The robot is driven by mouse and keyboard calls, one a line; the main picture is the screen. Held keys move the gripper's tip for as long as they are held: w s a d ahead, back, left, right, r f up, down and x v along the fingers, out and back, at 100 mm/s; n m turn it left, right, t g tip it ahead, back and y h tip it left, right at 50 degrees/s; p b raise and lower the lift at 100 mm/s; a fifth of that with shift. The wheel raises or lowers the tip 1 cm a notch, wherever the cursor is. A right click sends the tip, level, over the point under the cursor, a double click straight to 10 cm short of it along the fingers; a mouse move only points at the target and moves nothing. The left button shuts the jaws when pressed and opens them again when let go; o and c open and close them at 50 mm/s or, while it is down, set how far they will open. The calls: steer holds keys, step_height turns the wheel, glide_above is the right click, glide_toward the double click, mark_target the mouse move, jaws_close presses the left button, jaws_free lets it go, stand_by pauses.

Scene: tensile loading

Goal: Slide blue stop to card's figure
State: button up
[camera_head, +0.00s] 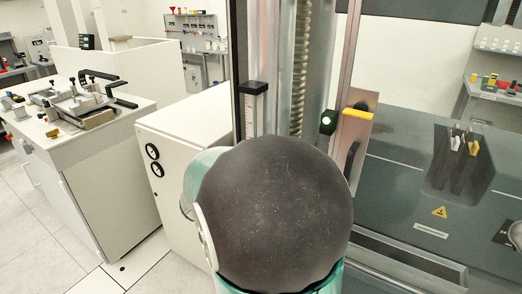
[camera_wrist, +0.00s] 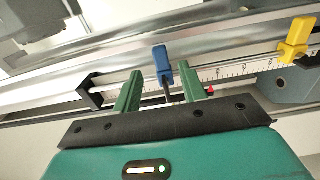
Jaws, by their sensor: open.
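The blue stop (camera_wrist: 161,59) sits on a scaled rail (camera_wrist: 236,70) in the wrist view. My gripper (camera_wrist: 159,69) is open, its two green fingers on either side of the blue stop in the picture. Gaps show on both sides, the smaller towards the right finger. A yellow stop (camera_wrist: 296,38) is further right on the rail; a yellow piece (camera_head: 357,116) also shows in the head view. I cannot make out a card with a figure in either view. In the head view my own arm hides the gripper and the blue stop.
A black block (camera_wrist: 89,91) closes the rail's left end. In the head view a tall metal frame (camera_head: 354,60) rises behind my arm. A white cabinet (camera_head: 160,160) and a bench (camera_head: 75,125) with fixtures stand left. A dark bed (camera_head: 400,200) lies right.

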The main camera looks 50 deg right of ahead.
steer(key=a, duration=0.6)
steer(key=shift+s+a, duration=0.35)
steer(key=s+a+f+m+g+y, duration=0.15)
steer(key=s+a+f+y, duration=0.25)
steer(key=s+a+y, duration=0.55)
steer(key=w+a+t+y, duration=0.1)
steer(key=a+y, duration=0.3)
steer(key=a, duration=0.6)
steer(key=w+a+r+t+y, duration=0.1)
steer(key=a+t+y, duration=0.3)
steer(key=a, duration=0.5)
steer(key=shift+w+a, duration=0.35)
steer(key=shift+a, duration=0.05)
steer(key=shift+n+t+y, duration=0.25)
steer(key=shift+c, duration=0.6)
